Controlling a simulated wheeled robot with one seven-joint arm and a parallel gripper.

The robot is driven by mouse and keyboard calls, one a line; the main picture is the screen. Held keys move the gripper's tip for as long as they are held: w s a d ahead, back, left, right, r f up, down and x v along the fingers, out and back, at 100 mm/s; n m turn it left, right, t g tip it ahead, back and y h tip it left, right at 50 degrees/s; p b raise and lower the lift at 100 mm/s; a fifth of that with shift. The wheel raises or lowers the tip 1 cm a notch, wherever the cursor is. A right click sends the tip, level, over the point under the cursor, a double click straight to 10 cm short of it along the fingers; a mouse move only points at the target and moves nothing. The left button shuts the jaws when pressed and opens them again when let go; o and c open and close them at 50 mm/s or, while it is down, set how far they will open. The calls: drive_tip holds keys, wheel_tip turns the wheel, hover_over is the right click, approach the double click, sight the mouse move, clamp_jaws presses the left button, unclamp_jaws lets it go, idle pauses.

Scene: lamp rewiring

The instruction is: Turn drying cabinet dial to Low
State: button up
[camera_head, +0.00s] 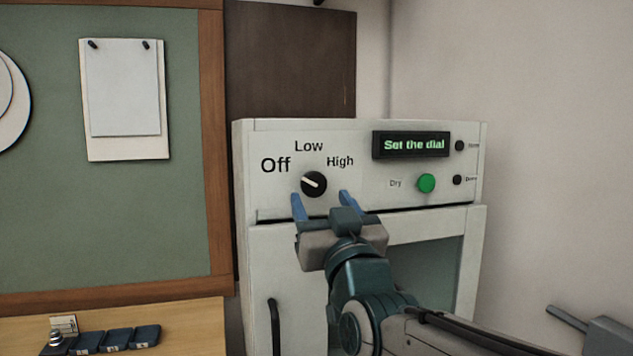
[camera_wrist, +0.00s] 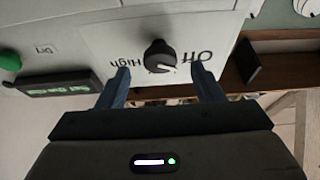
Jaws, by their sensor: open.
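The drying cabinet (camera_head: 360,135) stands against the wall, with its dial (camera_head: 314,184) on the left of the front panel. The dial is a round black knob with a white pointer line, which points up and left toward Off. The labels Off, Low and High are printed around it. My gripper (camera_head: 321,203) is open and empty just below the dial, its two blue fingers apart. In the wrist view the dial (camera_wrist: 159,56) appears between and beyond the fingertips, not visibly gripped. The Low label is hidden in that view.
A display (camera_head: 411,145) reads "Set the dial". A green Dry button (camera_head: 426,183) and two small dark indicators sit right of the dial. The cabinet door has a black handle (camera_head: 273,325). A green pinboard (camera_head: 110,210) hangs at left above a wooden bench (camera_head: 190,330).

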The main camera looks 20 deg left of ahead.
sight(315, 188)
drive_tip(key=shift+p+x, duration=0.45)
drive_tip(key=shift+x, duration=1.55)
drive_tip(key=c, duration=0.9)
drive_tip(key=shift+f, duration=0.1)
drive_tip(key=shift+c, duration=0.2)
